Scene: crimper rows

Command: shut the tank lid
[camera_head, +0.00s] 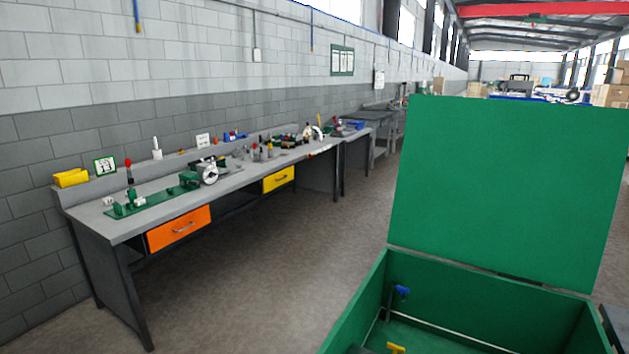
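The tank is a green open box (352,318) at the lower right, cut off by the bottom edge of the picture. Its green lid (508,190) stands open, upright and leaning slightly back along the far rim. Inside the tank I see a blue fitting (402,291) on the left part of the far wall and a yellow piece (396,348) low near the bottom edge. A dark shape shows at the bottom edge by the tank; I cannot tell what it is. My gripper is not in view.
A long grey workbench (150,215) with tools, an orange drawer (179,228) and a yellow drawer (278,179) runs along the left wall. Bare floor (270,270) lies between the bench and the tank. Shelves and boxes stand far behind the lid.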

